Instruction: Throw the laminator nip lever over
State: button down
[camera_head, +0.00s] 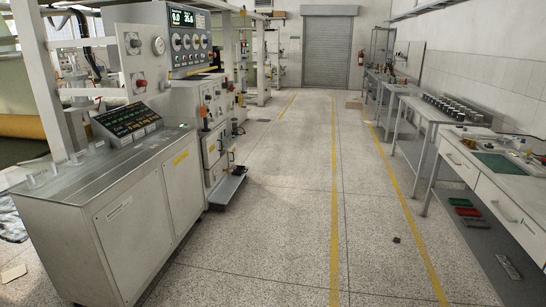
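The machine with a control panel (190,42) of round gauges and a digital readout stands at the left. Below the panel is a pale grey cabinet (212,120). A small lever-like part with an orange-red top (204,110) sticks up on the cabinet's front. I cannot tell for sure whether it is the laminator nip lever, or which way it is thrown. A red knob (141,84) sits on the upright plate further left. My gripper is not in view.
A metal-topped cabinet (150,215) with a sloped button console (128,118) fills the near left. A low dark tray (227,190) juts onto the floor. Workbenches (505,170) line the right wall. The aisle (285,190) is mostly clear, with a small dark scrap (396,240).

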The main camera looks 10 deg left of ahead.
aim_at(166, 86)
jog(key=u, duration=0.15)
jog(key=i, duration=1.55)
jog(key=u, duration=0.55)
jog(key=i, duration=0.8)
jog(key=u, duration=1.1)
jog(key=i, duration=1.1)
jog(key=u, duration=0.55)
